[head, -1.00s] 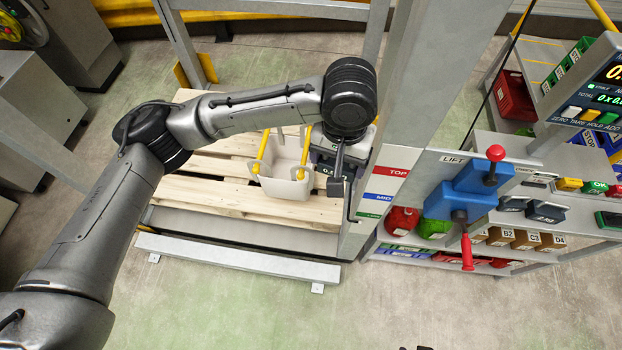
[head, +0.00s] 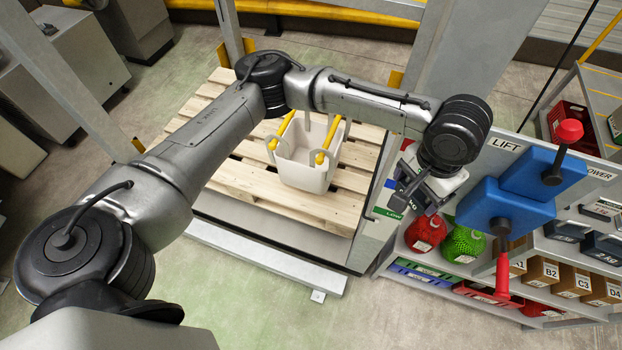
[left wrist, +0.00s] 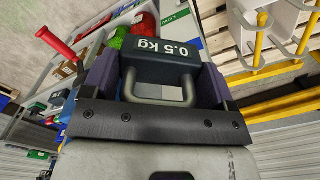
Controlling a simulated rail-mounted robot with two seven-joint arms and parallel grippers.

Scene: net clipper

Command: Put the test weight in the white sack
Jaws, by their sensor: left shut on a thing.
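The test weight is a dark block with a grey handle, marked 0.5 kg, in the left wrist view (left wrist: 160,52). My left gripper (head: 408,190) is shut on it, with a finger on either side. In the head view the arm's wrist hides most of the weight. The white sack (head: 300,165) stands upright and open on the wooden pallet, with yellow bars at its rim. The gripper is to the right of the sack and apart from it, by the grey post. My right gripper is not in view.
A blue lift control (head: 505,215) with red-handled levers is close to the right of the gripper. Behind it, a shelf holds a red bag (head: 425,235), a green bag (head: 463,245) and brown boxes (head: 543,270). The grey post (head: 378,190) stands between sack and gripper.

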